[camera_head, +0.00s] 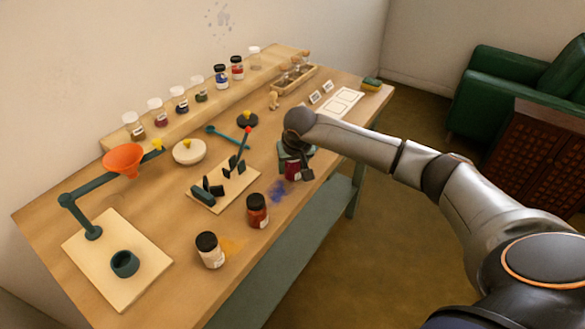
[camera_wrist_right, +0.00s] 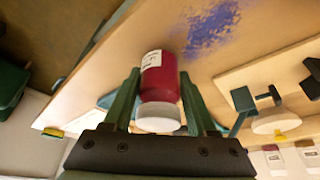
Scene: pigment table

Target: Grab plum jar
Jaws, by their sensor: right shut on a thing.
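The plum jar (camera_head: 292,173) is near the front edge of the table in the head view, partly hidden by my right gripper (camera_head: 297,160). In the right wrist view the plum jar (camera_wrist_right: 160,78) has a deep plum-red body, a white label and a pale lid. The green fingers of my right gripper (camera_wrist_right: 160,95) are shut on it, one on each side. I cannot tell whether its base touches the table. My left gripper is not in view.
A blue powder smear (camera_head: 281,188) lies beside the jar. A dark-lidded red jar (camera_head: 257,211) and a white-labelled jar (camera_head: 210,251) stand to the left. A board with dark green pieces (camera_head: 224,189) is close by. Several jars line the back shelf (camera_head: 216,103).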

